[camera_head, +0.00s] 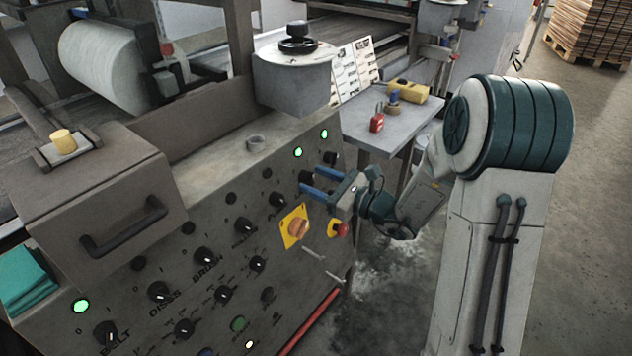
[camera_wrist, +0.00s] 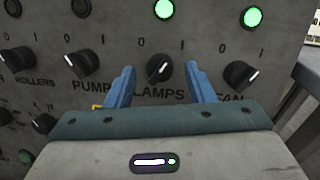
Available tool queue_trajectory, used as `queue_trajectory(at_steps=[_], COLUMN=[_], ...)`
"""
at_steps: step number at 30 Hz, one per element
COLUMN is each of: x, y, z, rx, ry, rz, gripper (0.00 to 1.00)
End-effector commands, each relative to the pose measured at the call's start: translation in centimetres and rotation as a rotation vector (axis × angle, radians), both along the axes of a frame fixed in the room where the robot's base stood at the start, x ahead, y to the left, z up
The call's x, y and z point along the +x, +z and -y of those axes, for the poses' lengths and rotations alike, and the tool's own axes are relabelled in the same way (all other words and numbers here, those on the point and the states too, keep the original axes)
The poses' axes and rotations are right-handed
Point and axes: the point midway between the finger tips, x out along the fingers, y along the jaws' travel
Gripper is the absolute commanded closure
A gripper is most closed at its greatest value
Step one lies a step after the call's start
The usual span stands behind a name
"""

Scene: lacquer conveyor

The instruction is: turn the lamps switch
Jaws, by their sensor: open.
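The lamps switch (camera_wrist: 159,70) is a black rotary knob with a white pointer mark, above the word LAMPS on the grey panel. Its pointer leans up and slightly right, towards the 1. A green light (camera_wrist: 164,9) glows above it. My gripper (camera_wrist: 160,74) is open, with one blue finger on each side of the knob; I cannot tell whether either touches it. In the head view my gripper (camera_head: 305,180) reaches to the panel from the right, and the knob (camera_head: 305,176) is partly hidden by the fingers.
The pump knob (camera_wrist: 80,65) is left of my gripper and the fan knob (camera_wrist: 240,74) right, under another lit green light (camera_wrist: 252,17). Below my gripper are a yellow-plated orange switch (camera_head: 297,228) and a red button (camera_head: 340,230). A side table (camera_head: 385,130) stands behind.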

Motion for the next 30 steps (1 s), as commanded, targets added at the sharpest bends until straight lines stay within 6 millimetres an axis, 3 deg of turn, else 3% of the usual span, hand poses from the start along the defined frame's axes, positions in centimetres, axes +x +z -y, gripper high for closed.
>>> queue_trajectory(at_steps=[11,16,30], x=[0.35,0.34,0.37], y=[0.01,0.01,-0.24], z=[-0.62,-0.60,-0.55], rx=[0.001,0.000,-0.051], ry=[0.001,0.001,0.015], rz=[0.000,0.000,0.066], gripper=[0.51,0.95,0.95])
